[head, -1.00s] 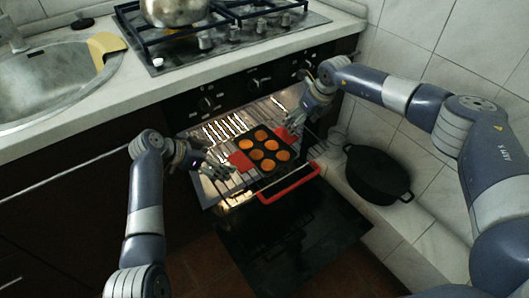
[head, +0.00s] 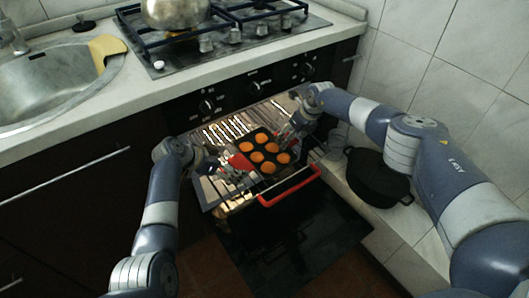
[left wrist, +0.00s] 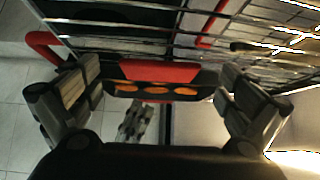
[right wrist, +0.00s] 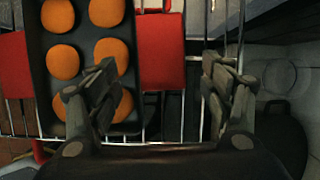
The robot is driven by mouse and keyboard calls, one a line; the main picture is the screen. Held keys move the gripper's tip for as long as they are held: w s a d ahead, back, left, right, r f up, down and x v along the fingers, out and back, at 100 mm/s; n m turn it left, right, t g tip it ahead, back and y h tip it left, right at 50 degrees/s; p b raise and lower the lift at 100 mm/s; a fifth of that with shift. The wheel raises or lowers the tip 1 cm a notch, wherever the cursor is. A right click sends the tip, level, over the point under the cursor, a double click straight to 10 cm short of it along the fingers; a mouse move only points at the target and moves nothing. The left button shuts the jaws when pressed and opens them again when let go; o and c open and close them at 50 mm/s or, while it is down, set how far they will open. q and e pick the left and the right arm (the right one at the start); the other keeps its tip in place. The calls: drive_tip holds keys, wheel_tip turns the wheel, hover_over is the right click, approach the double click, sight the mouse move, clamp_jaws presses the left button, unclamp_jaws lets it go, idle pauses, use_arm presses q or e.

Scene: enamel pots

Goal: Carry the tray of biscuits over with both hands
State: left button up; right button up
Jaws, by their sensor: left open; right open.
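The dark tray (head: 268,168) holds several round orange biscuits (head: 270,167) and rests on the wire rack of the open oven. It has a red grip at each end. My left gripper (head: 232,172) is open at the left red grip (head: 240,161); in the left wrist view that grip (left wrist: 158,71) shows between the spread fingers (left wrist: 160,88). My right gripper (head: 290,126) is open at the tray's far right end. In the right wrist view the right red grip (right wrist: 162,50) lies ahead between its open fingers (right wrist: 158,85). Contact cannot be told.
The red oven door handle (head: 290,187) runs in front of the tray, on the lowered door. A black lidded pot (head: 378,178) and a glass jar (head: 337,148) stand to the right. Above are the counter, the hob with a metal pot (head: 175,12) and the sink (head: 50,80).

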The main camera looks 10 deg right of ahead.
use_arm(q)
drive_tip(key=shift+w+d+f, duration=0.15)
drive_tip(key=shift+d+f, duration=0.2)
use_arm(e)
drive_tip(key=shift+w+a+f, duration=0.15)
drive_tip(key=shift+w+f, duration=0.25)
drive_tip(key=shift+f, duration=0.2)
use_arm(q)
drive_tip(key=shift+w+d+f, duration=0.1)
drive_tip(key=shift+d+f, duration=0.1)
drive_tip(key=shift+f, duration=0.05)
use_arm(e)
drive_tip(key=shift+f, duration=0.5)
use_arm(q)
drive_tip(key=c, duration=1.5)
use_arm(e)
drive_tip(key=shift+a, duration=0.1)
drive_tip(key=c, duration=1.5)
